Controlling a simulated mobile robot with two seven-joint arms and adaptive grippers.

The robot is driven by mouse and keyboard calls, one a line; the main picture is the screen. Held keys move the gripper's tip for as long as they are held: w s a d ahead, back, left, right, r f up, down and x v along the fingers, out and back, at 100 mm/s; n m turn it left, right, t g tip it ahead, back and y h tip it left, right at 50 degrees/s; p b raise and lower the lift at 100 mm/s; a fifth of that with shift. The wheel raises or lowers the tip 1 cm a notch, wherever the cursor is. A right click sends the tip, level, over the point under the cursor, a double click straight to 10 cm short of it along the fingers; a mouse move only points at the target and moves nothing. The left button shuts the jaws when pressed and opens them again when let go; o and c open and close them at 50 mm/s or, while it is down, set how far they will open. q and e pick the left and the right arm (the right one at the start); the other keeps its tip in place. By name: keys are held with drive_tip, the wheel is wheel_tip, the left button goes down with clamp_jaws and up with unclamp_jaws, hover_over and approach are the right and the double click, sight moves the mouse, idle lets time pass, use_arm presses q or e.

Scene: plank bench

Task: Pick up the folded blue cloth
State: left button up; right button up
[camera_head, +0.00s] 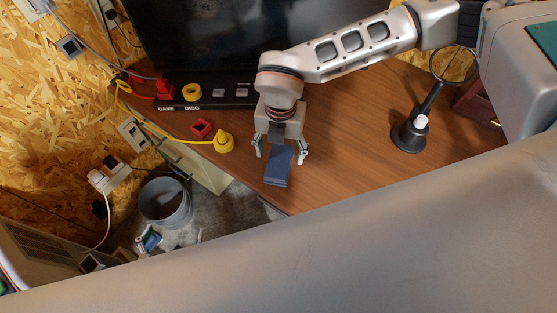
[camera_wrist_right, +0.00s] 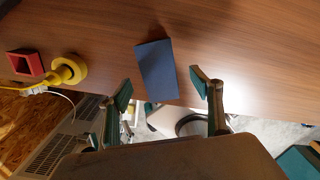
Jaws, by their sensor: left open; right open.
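The folded blue cloth (camera_head: 279,168) lies on the brown wooden bench close to its front edge, a dark blue rectangle. My right gripper (camera_head: 280,154) comes down over it from the back, with one finger on each side in the head view. In the right wrist view the cloth (camera_wrist_right: 157,70) lies flat just beyond the fingertips, roughly in line with the gap of my right gripper (camera_wrist_right: 164,89). The fingers are spread and nothing is held. The gripper's base hides the far end of the cloth in the head view. My left gripper is not in view.
A yellow knobbed piece (camera_head: 220,143) and a red square frame (camera_head: 202,129) sit left of the cloth. A dark sorting rack (camera_head: 208,104) and a screen (camera_head: 215,35) stand behind. A black-based magnifier stand (camera_head: 409,137) is to the right. A grey bin (camera_head: 165,203) stands below the edge.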

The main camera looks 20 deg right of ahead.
sight(279, 161)
drive_tip(key=shift+a+f, duration=0.1)
drive_tip(key=shift+f, duration=2.2)
drive_tip(key=c, duration=1.3)
drive_tip(key=shift+r, duration=0.15)
drive_tip(key=shift+c, duration=0.2)
